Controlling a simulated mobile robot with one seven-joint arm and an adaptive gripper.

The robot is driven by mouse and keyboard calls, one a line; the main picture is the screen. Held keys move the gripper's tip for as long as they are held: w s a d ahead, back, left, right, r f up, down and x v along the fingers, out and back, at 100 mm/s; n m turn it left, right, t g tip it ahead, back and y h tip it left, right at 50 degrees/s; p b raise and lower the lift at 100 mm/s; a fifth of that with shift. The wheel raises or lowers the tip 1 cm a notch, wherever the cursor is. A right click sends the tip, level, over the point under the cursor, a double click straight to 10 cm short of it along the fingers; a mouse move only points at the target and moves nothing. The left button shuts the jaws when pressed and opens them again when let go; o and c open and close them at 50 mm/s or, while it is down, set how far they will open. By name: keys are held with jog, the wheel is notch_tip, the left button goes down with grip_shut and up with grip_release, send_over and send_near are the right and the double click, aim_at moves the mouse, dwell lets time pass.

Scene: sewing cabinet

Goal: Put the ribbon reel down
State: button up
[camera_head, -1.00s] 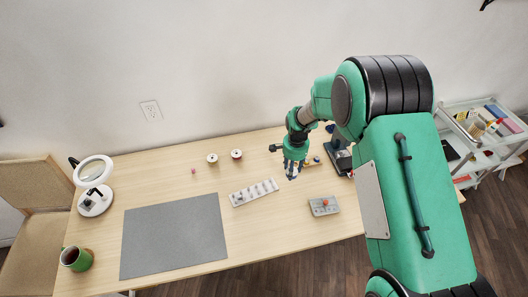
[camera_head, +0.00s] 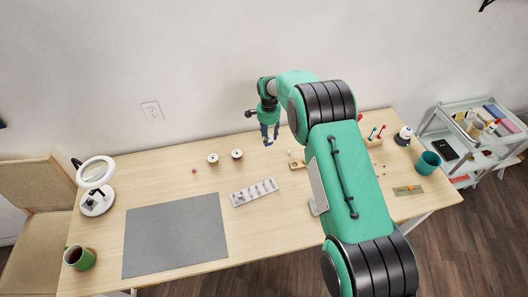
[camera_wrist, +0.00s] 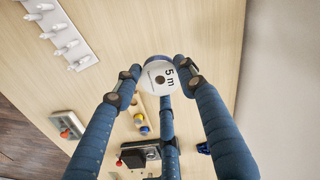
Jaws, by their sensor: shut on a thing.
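My gripper (camera_head: 269,139) hangs over the back middle of the table, right of two small reels. In the wrist view its blue fingers (camera_wrist: 158,78) are shut around a round white ribbon reel (camera_wrist: 155,84) marked "5 m", with a dark centre hole. The held reel is above the wooden table (camera_wrist: 110,80); the gap below cannot be told. The two other reels, a left one (camera_head: 212,158) and a right one (camera_head: 237,154), stand on the table.
A white pegged rack (camera_head: 254,192) lies in front of the reels. A grey mat (camera_head: 175,237) lies at left, with a ring lamp (camera_head: 96,172) beyond it. A wooden holder (camera_head: 297,165) is right of my gripper. Bare wood lies around the reels.

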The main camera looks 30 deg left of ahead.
jog(key=shift+w+a+r, duration=0.1)
jog(key=shift+w+a, duration=0.1)
jog(key=shift+a, duration=0.55)
jog(key=shift+w+a+r, duration=0.1)
jog(key=shift+w+a, duration=0.1)
jog(key=shift+a, duration=0.5)
jog(key=shift+f, duration=3.15)
jog(key=shift+f, duration=1.85)
jog(key=shift+f, duration=0.2)
jog(key=o, duration=1)
